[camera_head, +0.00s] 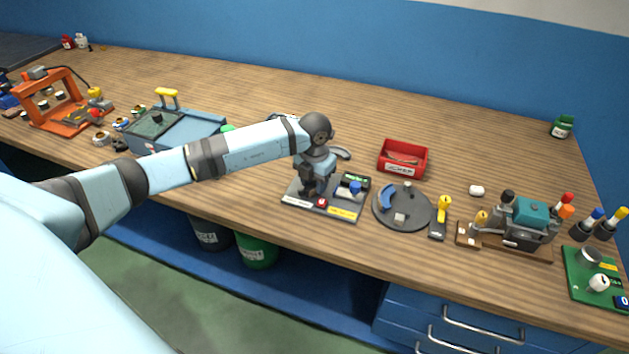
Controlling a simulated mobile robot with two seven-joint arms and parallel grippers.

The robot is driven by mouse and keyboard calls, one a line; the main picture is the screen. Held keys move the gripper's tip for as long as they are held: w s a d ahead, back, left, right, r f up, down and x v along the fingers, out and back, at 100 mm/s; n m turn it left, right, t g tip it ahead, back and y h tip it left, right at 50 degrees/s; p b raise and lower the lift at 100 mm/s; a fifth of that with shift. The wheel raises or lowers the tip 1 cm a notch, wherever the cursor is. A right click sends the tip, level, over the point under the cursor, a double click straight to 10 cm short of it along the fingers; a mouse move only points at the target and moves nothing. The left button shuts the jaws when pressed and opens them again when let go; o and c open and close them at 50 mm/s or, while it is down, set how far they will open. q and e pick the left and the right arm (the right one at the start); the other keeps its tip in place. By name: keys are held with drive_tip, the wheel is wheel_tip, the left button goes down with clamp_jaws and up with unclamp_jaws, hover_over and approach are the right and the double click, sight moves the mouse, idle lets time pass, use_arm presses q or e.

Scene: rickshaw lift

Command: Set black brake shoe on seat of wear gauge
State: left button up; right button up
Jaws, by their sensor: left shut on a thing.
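The wear gauge (345,212) is a dark base plate near the front edge of the bench, with a small display, a blue knob, a red button and white and yellow labels. My left gripper (309,190) points down over the left part of the gauge and is shut. The black brake shoe is at its fingertips, but it is small and hard to tell from the dark fingers. The seat is hidden behind the gripper, so I cannot tell whether the shoe touches it. My right gripper is not in view.
A round grey plate (408,218) with a blue curved piece stands right of the gauge. A red bin (403,168) is behind it. A yellow-handled tool (440,215) and a teal-topped machine (528,215) are farther right.

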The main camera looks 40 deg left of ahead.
use_arm(q)
drive_tip(key=shift+f, duration=0.15)
idle(0.5)
drive_tip(key=o, duration=1.5)
drive_tip(key=shift+r+p, duration=2.15)
drive_tip(key=shift+r, duration=1.4)
